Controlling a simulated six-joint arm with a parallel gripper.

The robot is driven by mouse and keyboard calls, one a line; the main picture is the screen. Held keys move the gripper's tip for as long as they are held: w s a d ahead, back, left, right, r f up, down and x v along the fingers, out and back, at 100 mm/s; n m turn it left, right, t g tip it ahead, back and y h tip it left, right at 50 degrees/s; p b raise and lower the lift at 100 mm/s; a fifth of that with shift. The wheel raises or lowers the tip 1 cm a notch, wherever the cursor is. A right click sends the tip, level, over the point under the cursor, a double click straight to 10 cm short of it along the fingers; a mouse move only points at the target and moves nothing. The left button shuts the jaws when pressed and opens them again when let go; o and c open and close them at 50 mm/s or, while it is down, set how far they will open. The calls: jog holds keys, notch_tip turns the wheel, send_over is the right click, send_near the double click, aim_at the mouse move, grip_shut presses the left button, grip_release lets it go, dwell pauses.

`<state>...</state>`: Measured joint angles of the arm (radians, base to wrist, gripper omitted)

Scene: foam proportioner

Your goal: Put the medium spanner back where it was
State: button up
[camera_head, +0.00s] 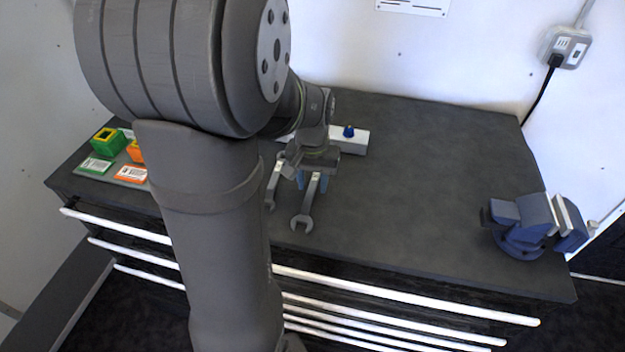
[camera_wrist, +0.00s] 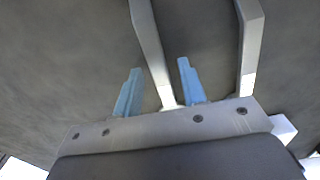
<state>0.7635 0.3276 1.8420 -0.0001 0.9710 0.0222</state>
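Two grey spanners show on the dark bench top in the head view. One spanner (camera_head: 306,207) extends from under my gripper (camera_head: 312,182), its open jaw toward the bench front. The other spanner (camera_head: 272,188) is to its left, partly hidden by my arm. In the wrist view, one spanner (camera_wrist: 152,50) runs between the two blue fingers of my gripper (camera_wrist: 158,84), with a gap on each side. The other spanner (camera_wrist: 247,50) lies outside the fingers, to the right. I cannot tell which spanner is the medium one, or whether they touch the bench.
A white block (camera_head: 356,142) with a blue knob (camera_head: 348,131) stands behind my gripper. A blue vise (camera_head: 532,222) is at the right end. Green and orange blocks with labelled plates (camera_head: 97,165) are at the left. The bench (camera_head: 415,170) between gripper and vise is clear.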

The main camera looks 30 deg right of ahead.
jog(key=shift+r, duration=0.1)
notch_tip(320, 180, up, 12)
dwell(0.5)
send_over(313, 185)
jog(key=shift+f, duration=4.2)
jog(key=shift+f, duration=0.1)
